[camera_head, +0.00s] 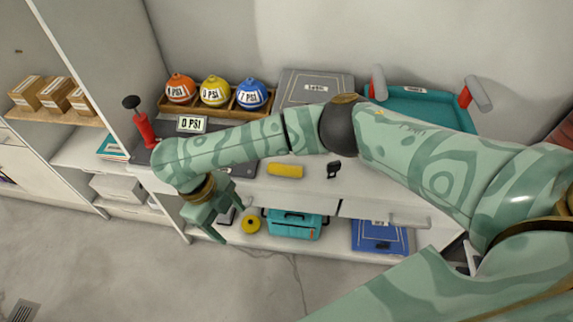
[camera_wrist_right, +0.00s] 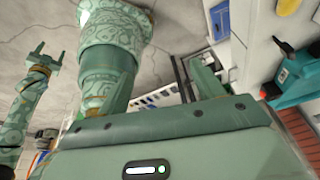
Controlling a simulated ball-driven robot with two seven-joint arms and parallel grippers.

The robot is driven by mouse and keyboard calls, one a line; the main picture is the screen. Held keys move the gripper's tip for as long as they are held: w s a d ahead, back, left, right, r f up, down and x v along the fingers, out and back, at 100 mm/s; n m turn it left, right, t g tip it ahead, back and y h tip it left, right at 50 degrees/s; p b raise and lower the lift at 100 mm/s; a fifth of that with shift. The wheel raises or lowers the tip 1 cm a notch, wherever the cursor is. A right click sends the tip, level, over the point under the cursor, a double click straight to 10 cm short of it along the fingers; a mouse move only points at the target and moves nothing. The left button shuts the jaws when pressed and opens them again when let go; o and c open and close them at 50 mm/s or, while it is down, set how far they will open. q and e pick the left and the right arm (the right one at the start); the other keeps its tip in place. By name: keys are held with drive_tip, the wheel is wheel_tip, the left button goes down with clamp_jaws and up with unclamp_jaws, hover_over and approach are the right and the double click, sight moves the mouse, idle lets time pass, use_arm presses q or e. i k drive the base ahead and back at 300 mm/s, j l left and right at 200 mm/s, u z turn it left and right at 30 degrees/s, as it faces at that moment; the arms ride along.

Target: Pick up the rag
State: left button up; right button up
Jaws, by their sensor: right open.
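I cannot make out a clear rag in either view. A small yellow item (camera_head: 285,171) lies on the white counter; I cannot tell whether it is cloth. My right gripper (camera_head: 232,223) hangs in front of the counter's left part, above the lower shelf's front edge, open and empty. Its arm crosses the counter from the right and hides part of it. In the right wrist view its fingers (camera_wrist_right: 165,80) stand apart with nothing between them. My left gripper (camera_wrist_right: 50,52) shows at the far left of the right wrist view, its prongs apart and empty.
Orange, yellow and blue balls sit in a wooden tray (camera_head: 224,106) at the back. A red pump (camera_head: 145,130), grey case (camera_head: 316,87) and teal tray (camera_head: 420,104) stand on the counter. Below are a teal toolbox (camera_head: 292,226) and a blue box (camera_head: 379,237). The floor in front is clear.

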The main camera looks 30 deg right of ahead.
sight(275, 168)
drive_tip(key=i+l, duration=0.75)
